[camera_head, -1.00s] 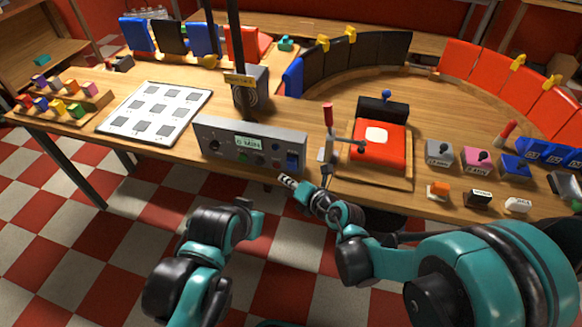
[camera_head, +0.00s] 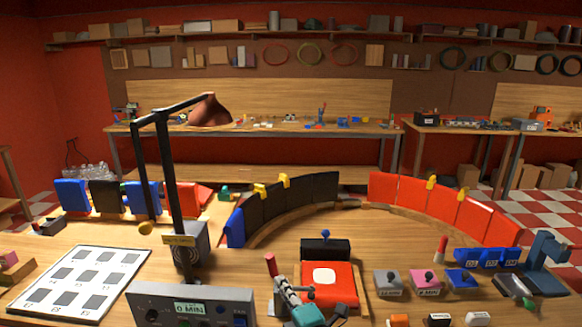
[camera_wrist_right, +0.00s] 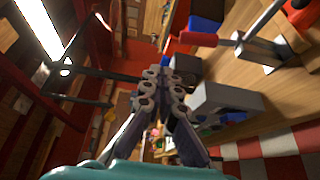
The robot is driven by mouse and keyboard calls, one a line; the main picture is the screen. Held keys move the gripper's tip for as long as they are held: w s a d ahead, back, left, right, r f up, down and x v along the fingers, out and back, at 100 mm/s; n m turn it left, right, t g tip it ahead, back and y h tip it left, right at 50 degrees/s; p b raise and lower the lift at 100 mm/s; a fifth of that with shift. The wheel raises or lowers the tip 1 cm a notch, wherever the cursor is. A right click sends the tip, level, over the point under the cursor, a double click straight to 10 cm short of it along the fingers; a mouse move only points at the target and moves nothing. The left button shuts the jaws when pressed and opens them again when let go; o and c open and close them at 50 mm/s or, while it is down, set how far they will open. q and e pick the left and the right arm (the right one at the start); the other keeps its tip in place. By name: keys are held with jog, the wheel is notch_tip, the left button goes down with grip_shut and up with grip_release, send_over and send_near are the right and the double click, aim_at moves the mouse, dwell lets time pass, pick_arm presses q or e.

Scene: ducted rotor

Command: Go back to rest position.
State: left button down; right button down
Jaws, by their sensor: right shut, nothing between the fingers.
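My right gripper (camera_head: 284,287) shows at the bottom middle of the head view. It is shut and empty, pointing up and away beside a lever with a red handle (camera_head: 270,265). The grey control box (camera_head: 150,298), with a lit display that seems to read 0 MIN, is just to its left. In the right wrist view the shut fingers (camera_wrist_right: 168,84) meet with nothing between them. The box (camera_wrist_right: 222,98) is right of them there, and the red-handled lever (camera_wrist_right: 198,39) is above right. I cannot tell whether the gripper touches anything. My left gripper is out of view.
A red pad with a white button (camera_head: 326,276) stands right of my gripper. Small switch blocks (camera_head: 388,282) are further right. A white grid board (camera_head: 82,280) lies left. A black post (camera_head: 172,190) rises behind the box. Black and red curved panels (camera_head: 455,208) ring the table behind.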

jog(key=s+d+m+h, duration=0.3)
jog(key=d+m+h, duration=0.7)
jog(key=d+m, duration=0.65)
jog(key=s+d+f+m+g+y, duration=0.1)
jog(key=s+f+m+g, duration=0.2)
jog(key=s+f, duration=0.3)
jog(key=s+d+f+m+g+y, duration=0.1)
jog(key=s+d+f+m+g, duration=0.1)
jog(key=s+f+g, duration=0.4)
jog(key=s+m, duration=0.1)
jog(key=s, duration=0.4)
jog(key=shift+s+d+m, duration=0.25)
jog(key=shift+d+m, duration=0.05)
jog(key=shift+m, duration=0.05)
